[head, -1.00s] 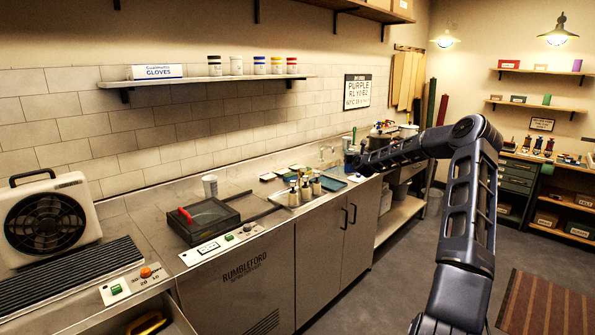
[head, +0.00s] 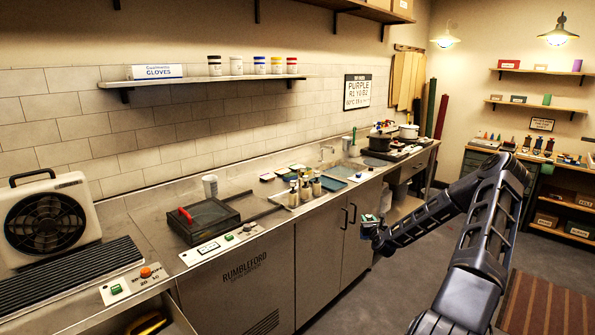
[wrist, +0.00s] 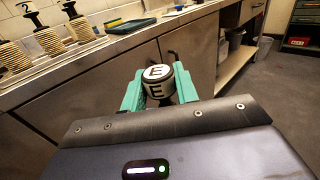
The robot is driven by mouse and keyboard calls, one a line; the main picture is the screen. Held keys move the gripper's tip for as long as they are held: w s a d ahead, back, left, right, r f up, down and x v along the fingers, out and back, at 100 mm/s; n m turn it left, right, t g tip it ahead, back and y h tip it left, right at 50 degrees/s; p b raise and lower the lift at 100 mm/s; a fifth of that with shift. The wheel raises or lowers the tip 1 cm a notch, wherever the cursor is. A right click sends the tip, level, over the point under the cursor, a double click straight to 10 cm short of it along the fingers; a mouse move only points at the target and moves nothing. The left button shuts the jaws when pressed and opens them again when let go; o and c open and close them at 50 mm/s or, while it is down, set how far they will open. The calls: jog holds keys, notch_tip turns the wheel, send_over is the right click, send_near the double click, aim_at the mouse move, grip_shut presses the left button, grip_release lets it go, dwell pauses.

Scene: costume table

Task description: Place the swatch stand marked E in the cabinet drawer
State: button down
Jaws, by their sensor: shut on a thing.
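An open drawer (head: 150,325) shows at the lower left edge, with a yellow item inside. Whether it is the cabinet drawer I cannot tell.
A fan heater (head: 48,222) stands at left. A green drawer cabinet (head: 480,161) is at the back. The floor in front is clear.

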jog(key=s+a+f, duration=0.4)
jog(key=s+a, duration=0.1)
jog(key=s, duration=0.4)
notch_tip(320, 180, up, 6)
jog(key=h, duration=0.1)
jog(key=shift+s+r+m, duration=0.2)
jog(key=shift+m, duration=0.2)
jog(key=shift+a, duration=0.1)
jog(key=shift+r, duration=3)
jog(key=shift+r, duration=0.15)
jog(key=shift+r, duration=1.1)
